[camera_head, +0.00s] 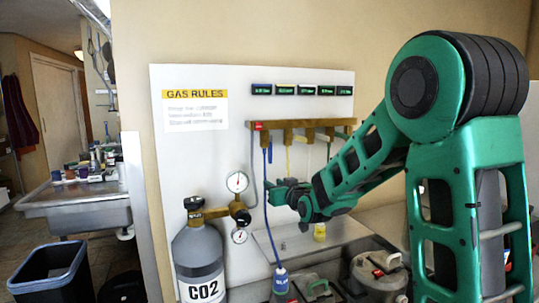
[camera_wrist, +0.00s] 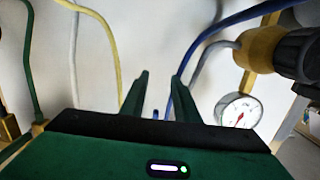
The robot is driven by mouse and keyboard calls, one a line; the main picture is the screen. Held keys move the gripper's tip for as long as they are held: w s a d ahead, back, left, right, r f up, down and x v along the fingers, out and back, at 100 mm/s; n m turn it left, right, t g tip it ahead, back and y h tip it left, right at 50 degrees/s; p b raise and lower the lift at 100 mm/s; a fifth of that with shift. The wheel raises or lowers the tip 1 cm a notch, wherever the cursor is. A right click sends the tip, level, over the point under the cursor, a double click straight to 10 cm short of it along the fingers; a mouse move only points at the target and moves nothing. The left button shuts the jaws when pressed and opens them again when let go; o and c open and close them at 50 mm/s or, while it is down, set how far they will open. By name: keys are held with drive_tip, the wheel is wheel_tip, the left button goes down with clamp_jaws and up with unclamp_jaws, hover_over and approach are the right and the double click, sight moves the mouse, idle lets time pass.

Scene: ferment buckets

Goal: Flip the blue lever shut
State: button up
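The manifold (camera_head: 310,124) with several valves runs along the wall panel in the head view. A blue hose (camera_head: 266,222) hangs from its left end, and a small blue part (camera_head: 270,153), likely the blue lever, shows just below that end. My gripper (camera_head: 270,190) is below it, close to the blue hose. In the wrist view my gripper (camera_wrist: 158,88) has its two dark green fingers apart with nothing clearly held. The blue hose (camera_wrist: 184,98) passes beside the right finger. Small blue bits (camera_wrist: 156,114) show low between the fingers; I cannot tell whether they are the lever.
A CO2 cylinder (camera_head: 198,260) with its regulator and gauges (camera_head: 237,182) stands left of my gripper. A gauge (camera_wrist: 238,113) is at right in the wrist view. A yellow hose (camera_wrist: 108,50) hangs at left there. Lidded buckets (camera_head: 378,272) stand below my arm.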

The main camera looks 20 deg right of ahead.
drive_tip(key=s, duration=0.1)
drive_tip(key=s+d+r, duration=0.1)
drive_tip(key=s, duration=0.1)
drive_tip(key=s+r, duration=0.1)
drive_tip(key=shift+s+d+r, duration=0.25)
drive_tip(key=shift+s, duration=0.15)
idle(0.4)
